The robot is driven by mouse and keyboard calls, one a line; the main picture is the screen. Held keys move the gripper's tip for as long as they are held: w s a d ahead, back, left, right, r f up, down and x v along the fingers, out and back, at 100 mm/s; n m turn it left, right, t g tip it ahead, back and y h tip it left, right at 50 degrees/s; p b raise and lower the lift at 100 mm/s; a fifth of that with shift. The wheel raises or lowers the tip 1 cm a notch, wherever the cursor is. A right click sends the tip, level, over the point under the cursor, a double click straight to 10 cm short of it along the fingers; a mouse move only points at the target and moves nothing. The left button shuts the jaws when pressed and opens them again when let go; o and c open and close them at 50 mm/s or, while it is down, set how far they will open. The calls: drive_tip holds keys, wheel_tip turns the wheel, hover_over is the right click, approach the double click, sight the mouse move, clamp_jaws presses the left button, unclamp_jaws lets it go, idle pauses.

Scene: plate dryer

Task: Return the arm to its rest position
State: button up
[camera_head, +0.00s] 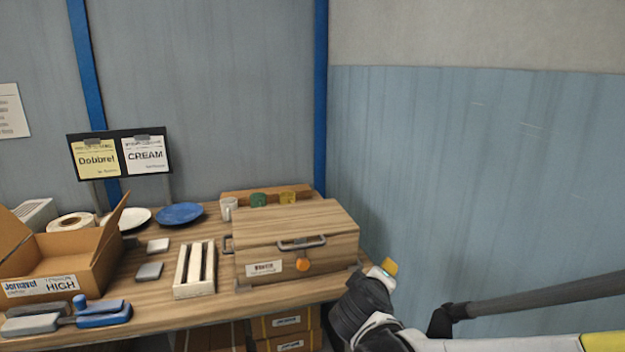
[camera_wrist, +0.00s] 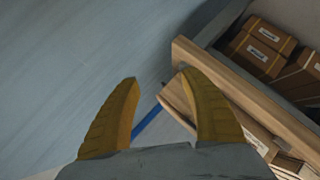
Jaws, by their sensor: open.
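My gripper (camera_wrist: 157,82) shows in the wrist view with two yellow fingers apart and nothing between them. In the head view the end of my arm is at the right front corner of the table, with a yellow fingertip (camera_head: 390,267) showing beside the wooden box. The arm reaches in from the lower right. A wooden box (camera_head: 300,228) with a handle and an orange knob stands on the table, its lid down. A blue plate (camera_head: 180,213) and a white plate (camera_head: 136,217) lie at the back. A white slatted rack (camera_head: 194,270) stands left of the box.
The table (camera_head: 165,320) has its right edge close to my gripper; its edge also shows in the wrist view (camera_wrist: 215,72). An open cardboard box (camera_head: 60,262) stands at the left. Cardboard boxes (camera_head: 290,322) sit under the table. Right of the table, before the blue wall, is free room.

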drive_tip(key=s+d+f+m+g+y, duration=0.1)
drive_tip(key=s+m, duration=0.3)
drive_tip(key=s, duration=0.8)
drive_tip(key=s+d+m+g+y, duration=0.3)
drive_tip(key=s+m, duration=0.1)
drive_tip(key=s, duration=0.8)
drive_tip(key=shift+s+d+f+g, duration=0.2)
drive_tip(key=shift+f+g, duration=0.1)
drive_tip(key=shift+f, duration=0.05)
